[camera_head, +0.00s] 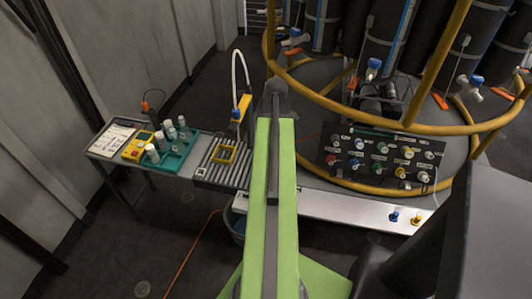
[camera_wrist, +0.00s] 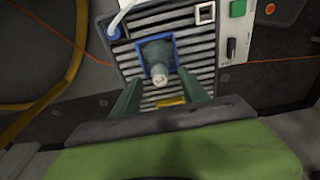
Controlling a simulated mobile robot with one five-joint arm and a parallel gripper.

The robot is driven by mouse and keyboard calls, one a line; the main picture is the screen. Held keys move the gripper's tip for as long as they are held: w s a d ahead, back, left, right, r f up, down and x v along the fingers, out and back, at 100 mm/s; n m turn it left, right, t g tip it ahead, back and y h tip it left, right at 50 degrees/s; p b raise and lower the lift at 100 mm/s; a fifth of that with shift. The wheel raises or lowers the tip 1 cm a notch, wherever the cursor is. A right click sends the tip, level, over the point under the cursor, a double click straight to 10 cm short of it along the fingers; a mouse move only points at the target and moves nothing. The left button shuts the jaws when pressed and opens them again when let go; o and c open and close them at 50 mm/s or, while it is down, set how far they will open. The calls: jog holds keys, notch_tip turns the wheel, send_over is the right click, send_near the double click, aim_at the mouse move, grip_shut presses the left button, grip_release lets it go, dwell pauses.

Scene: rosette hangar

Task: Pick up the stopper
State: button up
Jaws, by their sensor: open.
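In the wrist view, a grey-green piece (camera_wrist: 157,53) with a pale, rounded end (camera_wrist: 162,80) sits inside a blue square frame (camera_wrist: 173,44) over a slatted grate (camera_wrist: 200,60). The pale end looks like the stopper, but I cannot be sure. My gripper (camera_wrist: 158,77) is open, with one dark green finger on each side of the pale end. I see gaps between the fingers and it, and cannot judge the depth. In the head view my green arm hides the gripper and this piece.
A side table at left holds a teal tray (camera_head: 187,157) of white-capped bottles and a yellow device (camera_head: 138,146). Yellow rails (camera_head: 350,98) and a knobbed black panel (camera_head: 372,165) stand at right.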

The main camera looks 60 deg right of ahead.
jog(key=shift+f, duration=0.75)
jog(key=shift+r, duration=0.2)
jog(key=c, duration=1.1)
jog(key=shift+r, duration=0.1)
jog(key=shift+r+p, duration=0.3)
jog(key=shift+p, duration=0.1)
notch_tip(320, 180, up, 4)
jog(key=p, duration=0.3)
jog(key=shift+f+p, duration=0.15)
jog(key=shift+p, duration=0.2)
jog(key=s+r+p, duration=0.2)
jog(key=s, duration=0.2)
jog(key=s+r+p, duration=0.2)
jog(key=s, duration=0.1)
jog(key=s+d+r+p, duration=0.1)
jog(key=s+r+p, duration=0.1)
jog(key=s, duration=0.2)
jog(key=shift+s+r+p, duration=0.3)
